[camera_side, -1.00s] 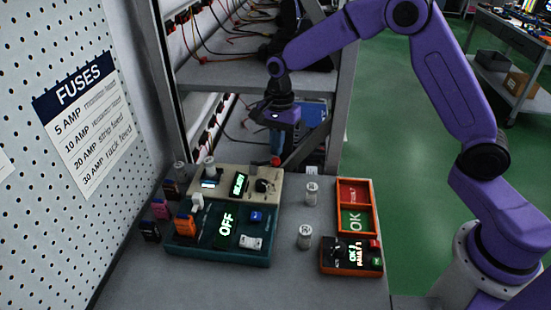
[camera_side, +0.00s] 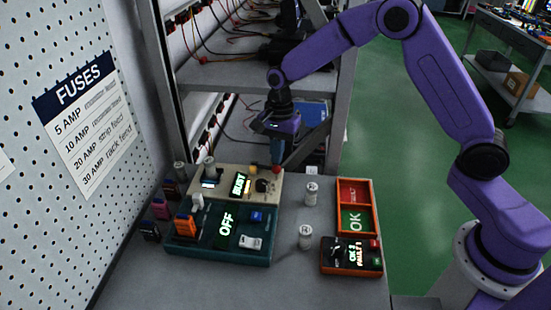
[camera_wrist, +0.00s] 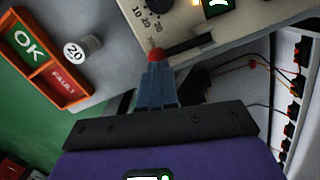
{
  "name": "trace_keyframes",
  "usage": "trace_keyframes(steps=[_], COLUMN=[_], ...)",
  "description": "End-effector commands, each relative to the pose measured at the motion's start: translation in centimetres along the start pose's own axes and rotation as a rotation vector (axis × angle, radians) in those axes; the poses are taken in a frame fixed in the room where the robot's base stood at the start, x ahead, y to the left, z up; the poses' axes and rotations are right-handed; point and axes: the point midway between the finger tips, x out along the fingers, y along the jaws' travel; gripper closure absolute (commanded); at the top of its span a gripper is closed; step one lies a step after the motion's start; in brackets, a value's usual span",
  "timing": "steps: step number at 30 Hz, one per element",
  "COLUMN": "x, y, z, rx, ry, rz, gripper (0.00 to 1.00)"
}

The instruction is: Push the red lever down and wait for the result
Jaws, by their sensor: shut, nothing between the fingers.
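The red lever knob (camera_side: 276,170) is at the right end of the beige tester box (camera_side: 212,181). My gripper (camera_side: 277,158) is shut and empty, pointing down with its fingertips right at the knob. In the wrist view, the red knob (camera_wrist: 158,55) shows at the tips of my closed fingers (camera_wrist: 157,78). They look to be touching it, and part of the knob is hidden behind them. The beige box's display (camera_side: 239,184) is lit and seems to read BUSY, with a yellow light beside it.
A teal box (camera_side: 225,254) reading OFF stands in front. White cylinders (camera_side: 311,194) stand to the right, beside the orange tray (camera_side: 373,205) with OK and FAULT compartments. A small orange-edged panel (camera_side: 352,270) is at the front right. Shelf posts stand behind my gripper.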

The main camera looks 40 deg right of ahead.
Motion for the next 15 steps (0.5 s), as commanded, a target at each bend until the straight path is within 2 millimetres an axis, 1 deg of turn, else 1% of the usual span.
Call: trace_keyframes(steps=[6, 8, 15], x=[-1.0, -1.2, -1.3], y=[0.0, 0.0, 0.0], z=[-2.2, -2.6, -2.8], rx=[0.004, 0.002, 0.0], ry=[0.001, 0.001, 0.001], rz=[-0.002, 0.0, 0.0], gripper=[1.0, 1.0, 1.0])
